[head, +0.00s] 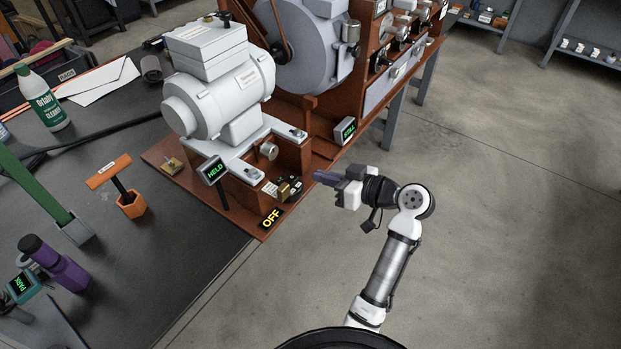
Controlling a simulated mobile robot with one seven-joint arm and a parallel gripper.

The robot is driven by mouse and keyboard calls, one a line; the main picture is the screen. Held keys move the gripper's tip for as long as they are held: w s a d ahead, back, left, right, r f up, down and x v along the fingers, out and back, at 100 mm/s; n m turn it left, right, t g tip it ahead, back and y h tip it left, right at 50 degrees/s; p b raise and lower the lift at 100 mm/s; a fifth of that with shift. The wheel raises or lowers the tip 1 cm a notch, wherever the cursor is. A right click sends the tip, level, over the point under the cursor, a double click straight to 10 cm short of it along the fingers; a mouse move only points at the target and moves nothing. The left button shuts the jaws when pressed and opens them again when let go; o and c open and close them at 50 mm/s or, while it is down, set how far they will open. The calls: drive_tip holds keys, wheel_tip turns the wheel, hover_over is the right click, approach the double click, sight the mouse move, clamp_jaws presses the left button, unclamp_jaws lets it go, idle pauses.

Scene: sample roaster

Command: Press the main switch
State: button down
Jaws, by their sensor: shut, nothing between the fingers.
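A small switch unit (289,190) in brass and black sits at the front right corner of the brown machine base. It is the likeliest main switch, though no legible name marks it. A black sign (271,218) with yellow letters reads OFF just below it. My gripper (318,177) is shut and empty, its dark fingers pointing left toward the unit. The fingertips are a little to the right of it and look apart from it. Their height against the switch is hard to tell.
A grey motor (225,95) stands on the base behind the switch. Displays read HELD (214,171) and FULL (345,130). Open floor lies right.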

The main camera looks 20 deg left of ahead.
drive_tip(key=p, duration=0.2)
hover_over(292, 193)
drive_tip(key=w, duration=0.1)
drive_tip(key=shift+d+f, duration=0.2)
drive_tip(key=shift+f, duration=0.75)
wheel_tip(292, 193, down, 3)
drive_tip(key=shift+s+a+r, duration=0.1)
drive_tip(key=shift+s+r, duration=0.05)
drive_tip(key=shift+r, duration=0.05)
drive_tip(key=shift+s+f, duration=0.1)
drive_tip(key=shift+f, duration=0.7)
drive_tip(key=b, duration=0.1)
drive_tip(key=f+b, duration=0.1)
drive_tip(key=shift+s+a+f+n+b, duration=0.1)
drive_tip(key=shift+s+f+n+b, duration=0.15)
drive_tip(key=shift+n+b, duration=0.15)
drive_tip(key=shift+r+t, duration=0.2)
drive_tip(key=shift+t, duration=0.1)
drive_tip(key=shift+r, duration=0.1)
